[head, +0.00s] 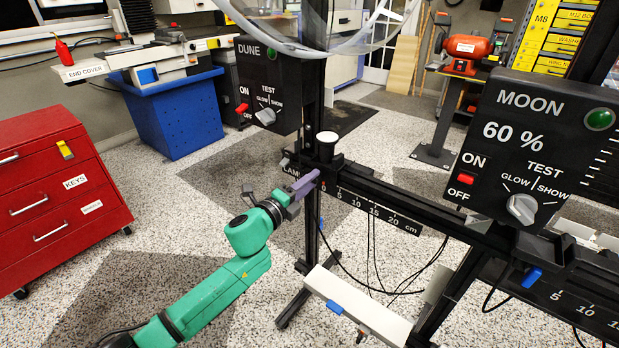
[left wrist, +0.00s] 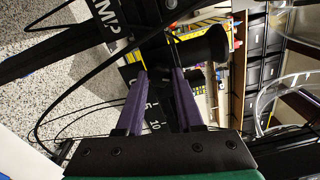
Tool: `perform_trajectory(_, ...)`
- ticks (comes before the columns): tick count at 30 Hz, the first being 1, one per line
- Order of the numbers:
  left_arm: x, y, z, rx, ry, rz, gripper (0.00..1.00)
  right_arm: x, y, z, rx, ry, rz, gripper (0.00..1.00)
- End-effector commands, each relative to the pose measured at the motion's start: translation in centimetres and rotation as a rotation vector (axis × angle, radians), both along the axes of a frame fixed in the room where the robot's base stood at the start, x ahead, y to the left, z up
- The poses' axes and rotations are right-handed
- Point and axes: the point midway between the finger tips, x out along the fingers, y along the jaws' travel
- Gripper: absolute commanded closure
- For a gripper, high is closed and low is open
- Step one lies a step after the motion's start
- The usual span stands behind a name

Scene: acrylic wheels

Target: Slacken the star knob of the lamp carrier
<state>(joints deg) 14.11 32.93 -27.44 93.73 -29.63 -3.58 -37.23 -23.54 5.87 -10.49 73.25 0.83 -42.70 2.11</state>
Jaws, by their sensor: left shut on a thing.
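The lamp carrier (head: 326,158) is a black block on the horizontal scale rail, below the DUNE panel. A black post with a white top (head: 327,137) stands on it. My left gripper (head: 311,178), with purple fingers, reaches the carrier's front from the lower left. In the left wrist view its fingers (left wrist: 160,74) stand apart and are shut on a small dark part at the carrier, the star knob (left wrist: 158,62). The knob's shape is mostly hidden by the fingers and too dark to make out. My right gripper is not in view.
The scale rail (head: 385,200) runs right to the MOON panel (head: 540,150). The DUNE panel (head: 266,85) hangs just above left of the carrier, and a clear wheel (head: 330,45) above. Black cables (head: 375,265) hang below the rail. A red drawer cabinet (head: 60,190) stands left.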

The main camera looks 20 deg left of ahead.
Motion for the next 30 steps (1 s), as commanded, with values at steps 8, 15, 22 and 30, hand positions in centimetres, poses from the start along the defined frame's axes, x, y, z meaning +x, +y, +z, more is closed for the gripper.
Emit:
perform_trajectory(8,0.0,0.1,0.2,-0.188,0.075,0.003,1.00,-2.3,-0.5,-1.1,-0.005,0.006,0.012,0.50)
perform_trajectory(15,0.0,0.2,0.1,-0.280,0.112,0.003,1.00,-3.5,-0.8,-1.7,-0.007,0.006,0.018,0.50)
perform_trajectory(22,0.0,0.1,0.1,-0.313,0.124,0.003,1.00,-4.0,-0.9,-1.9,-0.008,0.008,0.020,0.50)
perform_trajectory(30,0.0,0.1,0.0,-0.314,0.124,0.003,1.00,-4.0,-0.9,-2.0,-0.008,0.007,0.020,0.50)
